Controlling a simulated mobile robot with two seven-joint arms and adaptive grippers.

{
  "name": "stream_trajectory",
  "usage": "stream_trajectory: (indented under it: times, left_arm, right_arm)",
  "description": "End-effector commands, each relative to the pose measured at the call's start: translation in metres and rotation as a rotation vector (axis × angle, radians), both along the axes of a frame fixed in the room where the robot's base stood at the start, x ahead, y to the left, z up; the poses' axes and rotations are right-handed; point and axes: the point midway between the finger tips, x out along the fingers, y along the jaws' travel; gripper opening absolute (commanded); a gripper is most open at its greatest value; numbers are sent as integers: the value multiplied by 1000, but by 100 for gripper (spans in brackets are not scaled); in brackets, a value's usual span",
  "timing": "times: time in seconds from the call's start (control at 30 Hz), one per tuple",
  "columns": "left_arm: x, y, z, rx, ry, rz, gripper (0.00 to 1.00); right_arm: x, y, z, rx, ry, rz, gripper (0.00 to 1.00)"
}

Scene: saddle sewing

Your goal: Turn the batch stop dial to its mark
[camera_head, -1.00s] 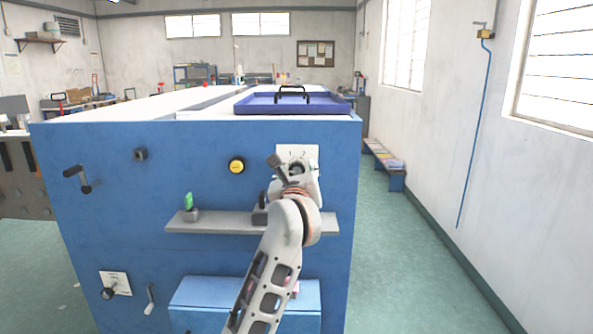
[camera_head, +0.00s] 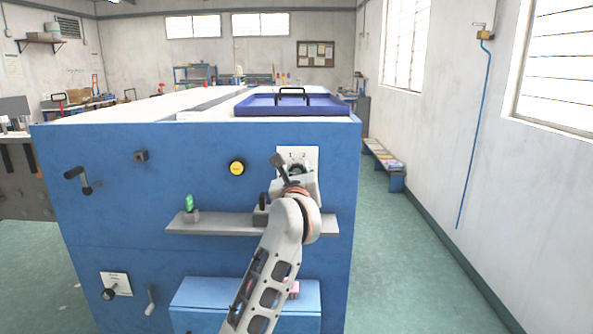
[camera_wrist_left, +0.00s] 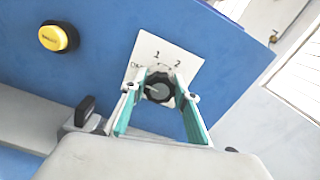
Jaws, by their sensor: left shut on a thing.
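The dial (camera_wrist_left: 158,88) is a round black knob with a pale pointer line, set on a white plate (camera_wrist_left: 150,52) marked with "1" and "2". In the wrist view the pointer points to the left, near the lettering at the plate's left side. My left gripper (camera_wrist_left: 158,98) is shut on the dial, its two teal-lined fingers on either side of it. In the head view the white plate (camera_head: 312,153) shows on the machine's blue front, and my left gripper (camera_head: 297,175) covers much of the dial. My right gripper is not in view.
A yellow button (camera_head: 237,167) sits left of the plate. A grey shelf (camera_head: 215,224) below carries a green-topped item (camera_head: 189,203). A black lever (camera_head: 78,180) sticks out at the far left. A blue tray (camera_head: 262,104) lies on top.

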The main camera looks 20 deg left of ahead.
Motion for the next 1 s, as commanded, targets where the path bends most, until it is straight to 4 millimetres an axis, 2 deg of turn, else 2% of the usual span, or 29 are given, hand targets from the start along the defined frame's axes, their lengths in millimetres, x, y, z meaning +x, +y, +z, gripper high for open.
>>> stream_trajectory:
  times: [0.37,0.8,0.9,1.0]
  left_arm:
    - [0,0,6,264,75,1,8]
    - [0,-1,3,655,192,-1,8]
    - [0,-1,2,731,212,0,8]
    - [0,-2,0,797,231,0,8]
  right_arm:
    - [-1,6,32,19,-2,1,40]
    - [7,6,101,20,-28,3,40]
    - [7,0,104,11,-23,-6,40]
    - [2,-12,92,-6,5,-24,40]
